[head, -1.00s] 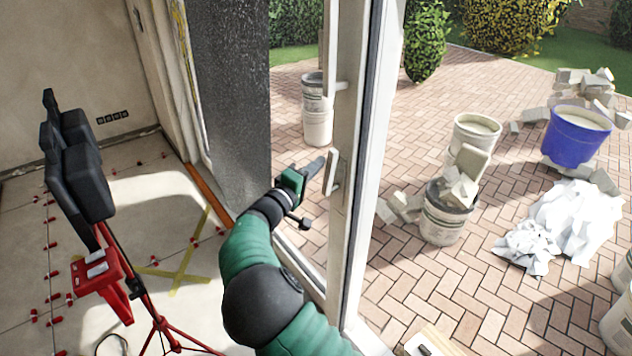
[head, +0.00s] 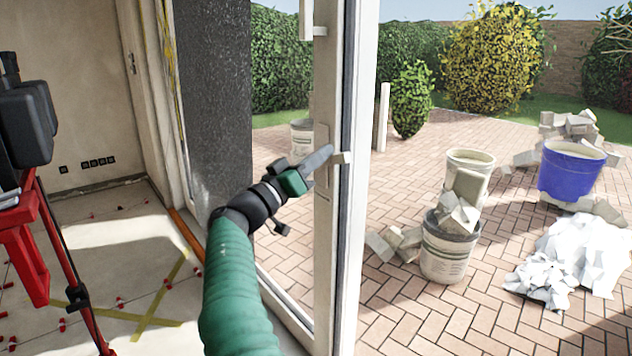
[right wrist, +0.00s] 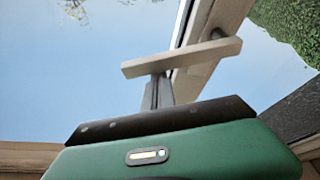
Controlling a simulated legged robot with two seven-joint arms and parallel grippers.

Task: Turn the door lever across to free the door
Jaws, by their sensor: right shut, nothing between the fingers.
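My left gripper is not in view.
A black and red lamp stand (head: 30,200) is at the left. Outside on the paving are a rubble-filled bucket (head: 446,250), a blue tub (head: 568,178) and a white heap (head: 580,250).

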